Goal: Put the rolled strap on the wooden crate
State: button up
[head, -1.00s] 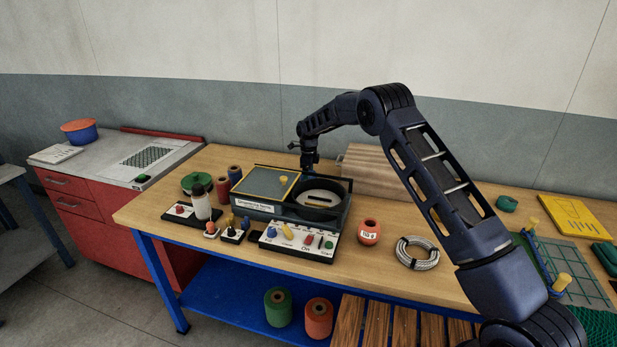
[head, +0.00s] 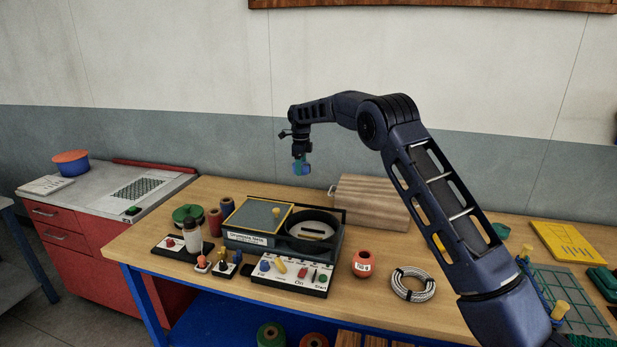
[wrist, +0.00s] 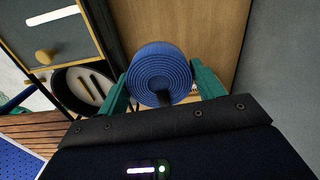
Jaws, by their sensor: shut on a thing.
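The rolled strap is a tight blue spiral (wrist: 160,72), held between the teal fingers of my gripper (wrist: 162,82) in the wrist view. In the head view my gripper (head: 302,164) is raised above the back of the bench, behind the dark machine, with the blue strap (head: 304,170) small between its fingers. Brown wooden slats (head: 349,338), seemingly the top of the wooden crate, just show at the bottom edge in front of the bench. Similar slats (wrist: 25,128) show at the left in the wrist view. Most of the crate is out of frame.
The dark machine (head: 247,240) with a round well stands on the bench. A pale wooden box (head: 372,203) lies behind it at the right. My arm crosses the right side.

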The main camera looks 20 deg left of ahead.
jog(key=w+d+r, duration=0.2)
jog(key=d+r, duration=0.2)
jog(key=d, duration=0.4)
jog(key=w+d+r, duration=0.3)
jog(key=d+r, duration=0.1)
jog(key=d, duration=0.3)
notch_tip(320, 180, up, 6)
send_over(374, 186)
jog(key=shift+m, duration=0.4)
notch_tip(374, 186, down, 19)
jog(key=shift+s+f, duration=0.1)
jog(key=shift+s, duration=0.05)
jog(key=shift+f, duration=0.2)
jog(key=o, duration=1.1)
jog(key=shift+d, duration=0.1)
jog(key=shift+r, duration=0.1)
